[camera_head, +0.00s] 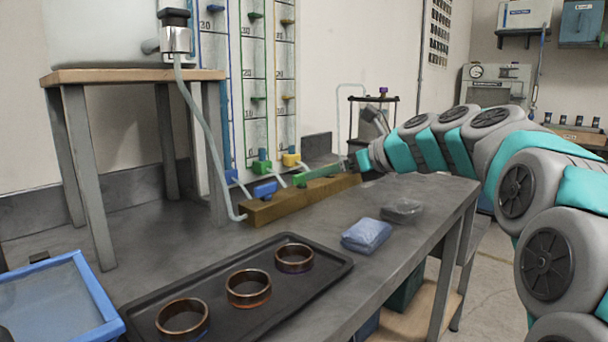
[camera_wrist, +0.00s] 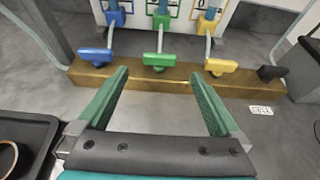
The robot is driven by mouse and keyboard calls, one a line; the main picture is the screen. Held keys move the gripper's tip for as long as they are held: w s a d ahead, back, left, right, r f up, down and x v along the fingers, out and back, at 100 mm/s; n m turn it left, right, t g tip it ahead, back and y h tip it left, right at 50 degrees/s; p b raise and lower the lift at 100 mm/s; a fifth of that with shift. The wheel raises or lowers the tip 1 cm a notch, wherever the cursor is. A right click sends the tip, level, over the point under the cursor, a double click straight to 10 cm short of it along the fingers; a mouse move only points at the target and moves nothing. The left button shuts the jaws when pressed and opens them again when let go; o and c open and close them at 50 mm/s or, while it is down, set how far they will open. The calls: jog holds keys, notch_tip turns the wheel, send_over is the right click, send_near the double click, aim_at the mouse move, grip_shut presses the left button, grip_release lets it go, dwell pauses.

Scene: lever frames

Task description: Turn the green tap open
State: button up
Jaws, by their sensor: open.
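In the wrist view the green handle appears centred between the finger lines, just beyond the tips, with no visible contact. In the head view my gripper reaches the beam (camera_head: 262,211) from the right; green finger and green tap cannot be clearly separated there.
A dark tray (camera_head: 225,322) with three rings lies in front on the bench. A blue packet (camera_head: 366,235) and a grey packet (camera_head: 402,210) lie beside it. A black handle (camera_wrist: 272,73) and a small label (camera_wrist: 261,110) are at the beam's right end.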

aim_at(311, 188)
jog(key=x, duration=0.6)
jog(key=shift+w+a+f, duration=0.15)
jog(key=shift+a+f, duration=0.05)
jog(key=shift+c, duration=0.2)
jog(key=c, duration=1.3)
jog(key=shift+n+g, duration=0.3)
jog(key=shift+g, duration=0.1)
jog(key=shift+w+d+n+g+y, duration=0.15)
jog(key=shift+n+g+y, duration=0.3)
jog(key=shift+n+g, duration=0.25)
jog(key=shift+w+d+n+g+y, duration=0.15)
jog(key=shift+n+g+y, duration=0.3)
jog(key=shift+n+g, duration=0.25)
jog(key=shift+w+n+g+y, duration=0.25)
jog(key=shift+n+g+y, duration=0.15)
jog(key=shift+n+g, duration=0.85)
jog(key=shift+g, duration=0.25)
